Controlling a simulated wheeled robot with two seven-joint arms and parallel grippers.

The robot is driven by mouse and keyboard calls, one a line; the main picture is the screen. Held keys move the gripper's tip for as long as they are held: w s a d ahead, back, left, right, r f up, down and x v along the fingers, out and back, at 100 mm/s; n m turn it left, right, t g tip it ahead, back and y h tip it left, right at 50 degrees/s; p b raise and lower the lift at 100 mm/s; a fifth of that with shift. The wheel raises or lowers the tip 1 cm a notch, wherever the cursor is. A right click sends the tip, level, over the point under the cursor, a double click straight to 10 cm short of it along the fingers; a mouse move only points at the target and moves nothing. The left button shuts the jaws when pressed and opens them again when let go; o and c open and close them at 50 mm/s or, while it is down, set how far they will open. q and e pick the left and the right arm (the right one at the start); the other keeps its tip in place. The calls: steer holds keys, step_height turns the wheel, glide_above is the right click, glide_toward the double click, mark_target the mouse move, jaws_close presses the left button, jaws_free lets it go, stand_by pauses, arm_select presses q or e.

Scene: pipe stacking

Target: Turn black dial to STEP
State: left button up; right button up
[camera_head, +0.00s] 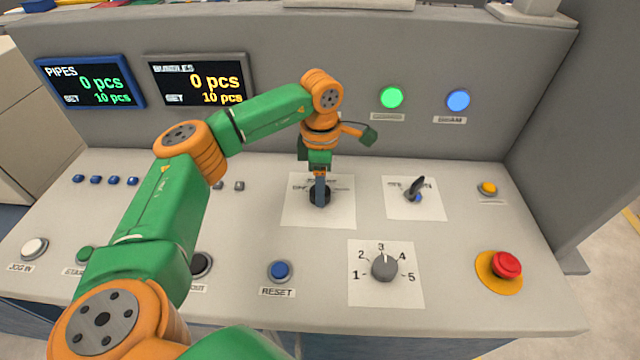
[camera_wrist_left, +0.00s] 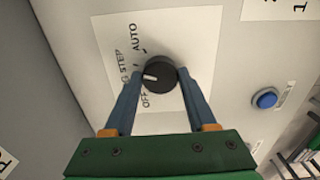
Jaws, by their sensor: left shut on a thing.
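The black dial (camera_wrist_left: 160,74) sits on a white label plate (camera_wrist_left: 205,32) marked OFF, STEP and AUTO in the left wrist view. Its white pointer faces left, between the OFF lettering and the STEP lettering; the exact setting is hard to tell. My left gripper (camera_wrist_left: 157,76) has one blue finger on each side of the dial and is shut on it. In the head view my left gripper (camera_head: 320,190) comes down from above on the black dial (camera_head: 318,197) and covers much of it and its lettering. My right gripper is not in view.
A smaller black lever switch (camera_head: 416,187) stands to the right. A grey numbered knob (camera_head: 384,267), a blue RESET button (camera_head: 280,271) and a red emergency button (camera_head: 507,264) are nearer the front. The upright panel with two displays (camera_head: 197,80) rises behind.

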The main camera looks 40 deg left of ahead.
arm_select(q)
steer(key=o, duration=1.4)
steer(key=shift+w+d, duration=0.1)
step_height(320, 180, up, 7)
steer(key=shift+b, duration=0.4)
